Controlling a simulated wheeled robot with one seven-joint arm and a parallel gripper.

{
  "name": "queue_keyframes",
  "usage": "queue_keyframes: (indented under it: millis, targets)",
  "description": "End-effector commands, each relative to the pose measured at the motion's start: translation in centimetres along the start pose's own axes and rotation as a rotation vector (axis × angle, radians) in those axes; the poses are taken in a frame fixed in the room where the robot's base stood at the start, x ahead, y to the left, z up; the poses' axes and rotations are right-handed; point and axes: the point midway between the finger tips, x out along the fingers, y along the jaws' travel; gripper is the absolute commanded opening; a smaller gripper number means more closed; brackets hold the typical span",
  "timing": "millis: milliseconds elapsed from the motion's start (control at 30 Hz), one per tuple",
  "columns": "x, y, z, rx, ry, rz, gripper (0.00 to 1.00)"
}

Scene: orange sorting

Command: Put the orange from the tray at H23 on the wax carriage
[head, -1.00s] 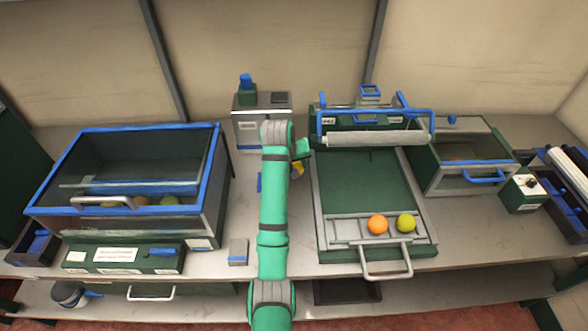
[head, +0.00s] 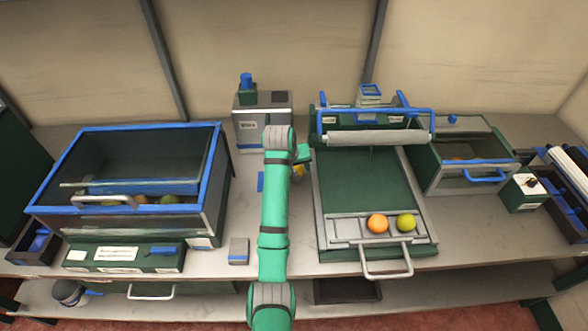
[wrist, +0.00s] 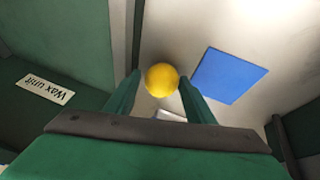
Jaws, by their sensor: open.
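In the wrist view a yellow round fruit (wrist: 162,79) lies between the two green fingers of my gripper (wrist: 160,88). The fingers are open, with a visible gap on the right side. In the head view the yellow fruit (head: 298,172) shows partly behind my arm, left of the green bed with the roller. A grey slotted carriage (head: 345,231) at the front of that bed holds an orange (head: 377,223) and a green-yellow fruit (head: 406,222) side by side. I cannot read an H23 label, and cannot tell which tray it names.
A blue-framed glass case (head: 140,128) with several fruits stands at left. A roller (head: 375,137) on a blue frame spans the bed. A glass-fronted box (head: 440,178) stands at right. A blue square (wrist: 230,75) lies beside the fruit. A "Wax unit" label (wrist: 45,89) shows at left.

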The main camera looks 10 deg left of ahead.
Motion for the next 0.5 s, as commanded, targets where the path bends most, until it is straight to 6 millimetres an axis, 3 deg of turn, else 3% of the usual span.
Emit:
queue_keyframes:
  millis: [167,500]
  targets:
    - [-2.1,-0.3,-0.3,-0.004,0.006,-0.001,0.49]
    - [-9.2,-0.4,-0.3,-0.006,0.007,-0.002,0.49]
